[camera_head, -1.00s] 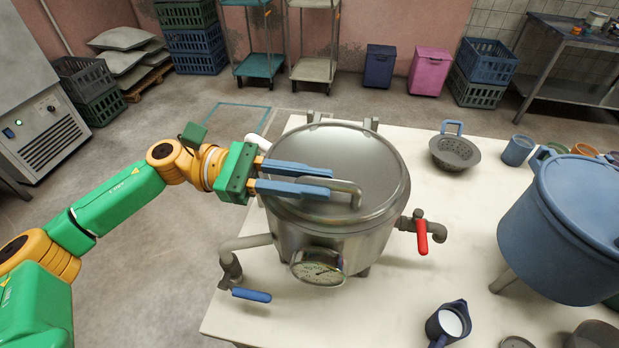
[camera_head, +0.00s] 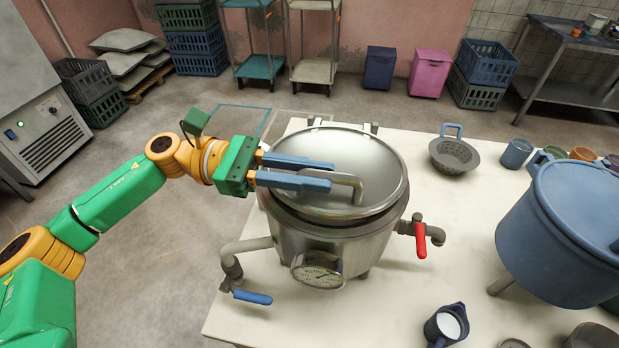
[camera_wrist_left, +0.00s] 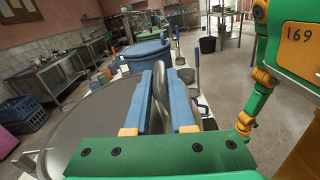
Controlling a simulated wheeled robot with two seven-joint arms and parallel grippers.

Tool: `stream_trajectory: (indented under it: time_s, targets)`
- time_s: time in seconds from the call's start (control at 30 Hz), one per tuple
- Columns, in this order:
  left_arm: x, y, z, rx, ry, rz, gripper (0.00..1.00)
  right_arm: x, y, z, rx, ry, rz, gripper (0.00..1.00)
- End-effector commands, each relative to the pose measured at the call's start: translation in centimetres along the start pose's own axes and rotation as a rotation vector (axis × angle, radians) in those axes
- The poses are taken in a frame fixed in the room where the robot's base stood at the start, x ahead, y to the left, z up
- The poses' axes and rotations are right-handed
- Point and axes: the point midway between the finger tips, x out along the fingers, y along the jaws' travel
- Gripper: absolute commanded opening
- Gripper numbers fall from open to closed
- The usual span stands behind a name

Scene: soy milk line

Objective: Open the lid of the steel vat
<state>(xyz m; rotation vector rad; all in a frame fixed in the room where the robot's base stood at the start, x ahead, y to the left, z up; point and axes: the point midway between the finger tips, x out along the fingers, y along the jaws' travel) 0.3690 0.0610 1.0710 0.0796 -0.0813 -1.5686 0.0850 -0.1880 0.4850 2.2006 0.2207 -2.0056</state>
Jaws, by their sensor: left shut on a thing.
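The steel vat (camera_head: 376,243) stands on the pale table with a round gauge (camera_head: 318,270) at its front. Its shiny lid (camera_head: 365,152) is tilted, its front edge raised a little, with a dark gap over the vat's rim. My left gripper (camera_head: 331,175) reaches in from the left and is shut on the lid's bent bar handle (camera_head: 357,189). In the left wrist view the handle (camera_wrist_left: 160,92) stands between the two blue fingers, over the grey lid (camera_wrist_left: 95,120). My right gripper does not show.
A blue-handled tap (camera_head: 252,297) and a red-handled tap (camera_head: 421,240) stick out from the vat's sides. A large blue pot (camera_head: 560,240), a colander (camera_head: 454,155) and a jug (camera_head: 446,325) stand to the right. The table between vat and pot is mostly clear.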

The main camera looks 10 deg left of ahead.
Motion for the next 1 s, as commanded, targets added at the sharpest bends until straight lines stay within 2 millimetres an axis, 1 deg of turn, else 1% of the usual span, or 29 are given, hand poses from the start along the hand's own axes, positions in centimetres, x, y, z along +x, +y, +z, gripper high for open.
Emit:
stream_trajectory:
  time_s: [0.03, 0.2, 0.5, 0.7, 1.0]
  targets:
    - [0.0, 0.4, 1.3, -0.025, -0.003, 0.002, 0.00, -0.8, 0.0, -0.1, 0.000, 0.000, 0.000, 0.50]
    - [0.0, 1.6, 4.0, -0.153, -0.003, 0.001, 0.00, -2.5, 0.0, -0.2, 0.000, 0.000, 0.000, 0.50]
    - [0.0, 4.3, 7.8, -0.364, -0.004, 0.000, 0.00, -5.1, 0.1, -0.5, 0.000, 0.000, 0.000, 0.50]
    - [0.0, 5.8, 9.1, -0.461, -0.003, -0.001, 0.00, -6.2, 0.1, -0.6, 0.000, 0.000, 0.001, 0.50]
    - [0.0, 6.7, 9.6, -0.521, -0.001, 0.000, 0.00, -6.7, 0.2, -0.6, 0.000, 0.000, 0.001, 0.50]
